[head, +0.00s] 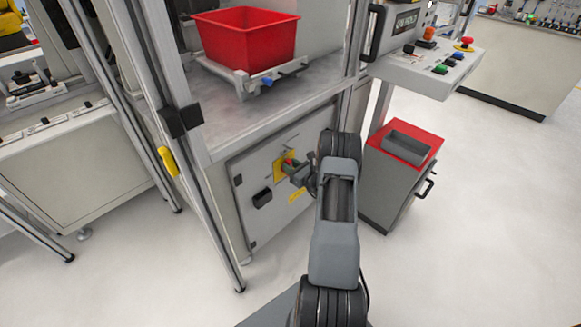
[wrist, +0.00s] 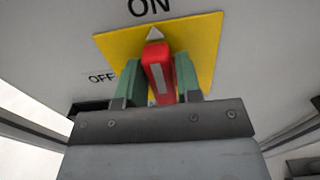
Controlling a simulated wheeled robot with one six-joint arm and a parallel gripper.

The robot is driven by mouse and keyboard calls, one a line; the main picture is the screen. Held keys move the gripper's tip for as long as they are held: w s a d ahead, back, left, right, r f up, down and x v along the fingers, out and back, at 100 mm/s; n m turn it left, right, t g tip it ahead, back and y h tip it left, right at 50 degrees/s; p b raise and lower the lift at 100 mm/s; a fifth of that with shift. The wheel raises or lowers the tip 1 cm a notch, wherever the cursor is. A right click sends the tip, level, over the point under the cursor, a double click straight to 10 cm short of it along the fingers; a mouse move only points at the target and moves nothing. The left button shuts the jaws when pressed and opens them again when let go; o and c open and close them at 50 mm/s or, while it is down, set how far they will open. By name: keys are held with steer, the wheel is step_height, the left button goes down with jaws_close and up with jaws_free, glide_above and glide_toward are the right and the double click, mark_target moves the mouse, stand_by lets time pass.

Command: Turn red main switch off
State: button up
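The red main switch (wrist: 159,74) is a red handle with a pale stripe on a yellow plate (wrist: 209,41). In the wrist view it points up toward the white triangle under the word ON; OFF is printed to the left. My gripper (wrist: 159,82) has its two greenish fingers on either side of the handle, very close to it. I cannot tell whether they press on it. In the head view the switch (head: 289,164) is on the cabinet's front panel, with my gripper (head: 294,172) at it, partly hiding it.
A dark handle (head: 262,198) sits on the panel left of the switch. A grey cart with a red top (head: 419,137) stands right of my arm. A red bin (head: 246,38) rests above. A frame post (head: 205,180) stands left; floor is free at right.

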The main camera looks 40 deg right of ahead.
mark_target(280, 169)
steer(key=c, duration=0.5)
steer(key=shift+f+n+b, duration=0.1)
steer(key=shift+n+b, duration=0.2)
steer(key=shift+b, duration=0.05)
steer(key=n+b, duration=0.2)
steer(key=b, duration=0.1)
steer(key=shift+a+f+n, duration=0.2)
steer(key=shift+a+n, duration=0.15)
steer(key=shift+n, duration=0.05)
steer(key=n+b, duration=0.3)
steer(key=b, duration=0.2)
steer(key=a+f+n+b, duration=0.1)
steer(key=n+b, duration=0.3)
steer(key=b, duration=0.1)
steer(key=f+n+b, duration=0.1)
steer(key=n+b, duration=0.2)
steer(key=b, duration=0.2)
steer(key=shift+s+a+n+b, duration=0.2)
steer(key=shift+a+n+b, duration=0.1)
steer(key=shift+a+n, duration=0.1)
steer(key=n+b, duration=0.2)
steer(key=b, duration=0.3)
steer(key=shift+f+n, duration=0.15)
steer(key=shift+n, duration=0.15)
steer(key=shift+n+b, duration=0.5)
steer(key=shift+b, duration=0.3)
